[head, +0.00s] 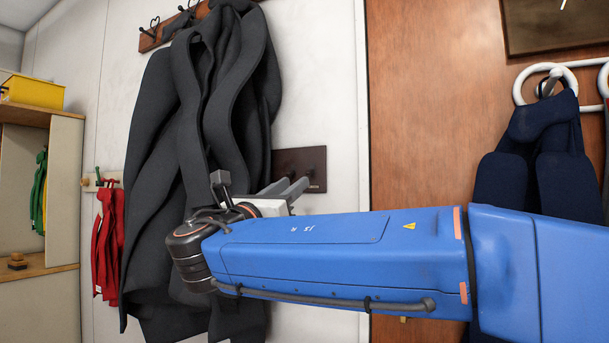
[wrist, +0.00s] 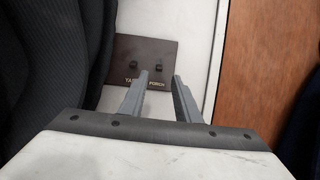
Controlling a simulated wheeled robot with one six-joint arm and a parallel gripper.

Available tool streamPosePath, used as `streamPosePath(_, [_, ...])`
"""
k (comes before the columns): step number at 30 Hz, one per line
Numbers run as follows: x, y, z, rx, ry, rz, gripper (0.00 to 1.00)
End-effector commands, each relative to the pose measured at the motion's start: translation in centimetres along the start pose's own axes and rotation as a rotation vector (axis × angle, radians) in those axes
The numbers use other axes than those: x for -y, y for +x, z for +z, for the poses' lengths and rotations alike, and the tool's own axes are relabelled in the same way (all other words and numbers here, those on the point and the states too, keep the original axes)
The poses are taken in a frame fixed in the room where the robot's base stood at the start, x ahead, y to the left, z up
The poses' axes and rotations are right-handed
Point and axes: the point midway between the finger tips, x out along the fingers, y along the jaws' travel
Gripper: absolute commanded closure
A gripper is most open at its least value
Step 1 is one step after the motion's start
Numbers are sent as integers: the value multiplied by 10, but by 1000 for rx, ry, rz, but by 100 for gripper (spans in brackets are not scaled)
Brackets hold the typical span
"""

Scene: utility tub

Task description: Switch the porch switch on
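A dark brown switch plate (wrist: 145,52) is on the white wall, with two small black toggles side by side. The porch switch (wrist: 159,69) is the right one, above the word PORCH; the yard switch (wrist: 132,67) is the left one, above a partly hidden label. I cannot tell which way either lever points. The plate also shows in the head view (head: 314,160), partly behind my fingers. My gripper (wrist: 160,77) is open and empty, its fingers parallel with a gap between them. It points at the plate, with the porch switch seen between the fingertips. I cannot tell whether anything touches.
A large dark grey coat (head: 165,170) hangs from a wooden hook rail (head: 150,40), close at the plate's left; it also shows in the wrist view (wrist: 45,60). A brown wooden door (head: 430,120) is at right, with navy clothing (head: 540,170) hanging beyond. Bare white wall separates plate and door.

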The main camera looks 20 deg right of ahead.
Motion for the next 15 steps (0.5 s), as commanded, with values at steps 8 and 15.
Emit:
streamPosePath(8, [1,38,0,1,0,-2,70])
streamPosePath(15, [0,61,0,1,0,-1,70])
